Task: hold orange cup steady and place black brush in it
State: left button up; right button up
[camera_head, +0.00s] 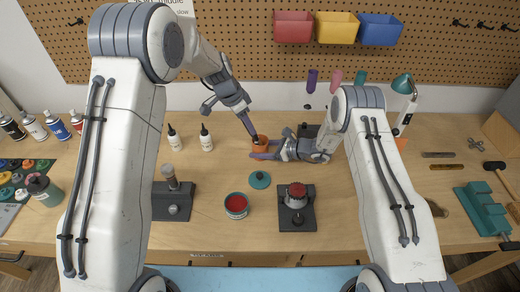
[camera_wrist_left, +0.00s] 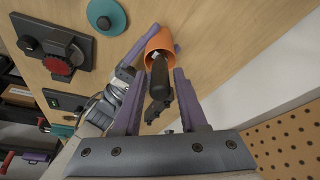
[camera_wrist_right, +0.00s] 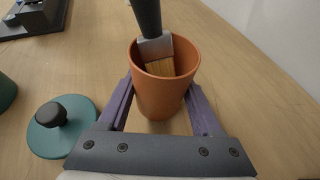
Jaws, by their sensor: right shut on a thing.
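The orange cup (camera_head: 260,144) stands upright on the wooden table. My right gripper (camera_head: 264,151) is shut around it from the sides; the purple fingers flank the cup (camera_wrist_right: 165,90) in the right wrist view. The black brush (camera_wrist_right: 150,30) has its bristles and part of its metal band inside the cup, with the dark handle rising out. My left gripper (camera_head: 249,127) is just above the cup. In the left wrist view its fingers (camera_wrist_left: 159,75) stand apart, with the brush handle (camera_wrist_left: 160,82) between them and gaps beside it. The bristle tips' contact with the cup bottom is hidden.
A teal lid (camera_head: 260,180) lies in front of the cup. A red-filled tin (camera_head: 236,205) and a dark fixture with a red knob (camera_head: 297,197) stand nearer. Two white bottles (camera_head: 206,140) stand left of the cup. The pegboard wall (camera_head: 230,60) is behind.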

pick_arm(q)
jog(key=shift+o, duration=0.6)
jog(key=v, duration=1.2)
pick_arm(e)
jog(key=o, duration=1.4)
jog(key=shift+d, duration=0.1)
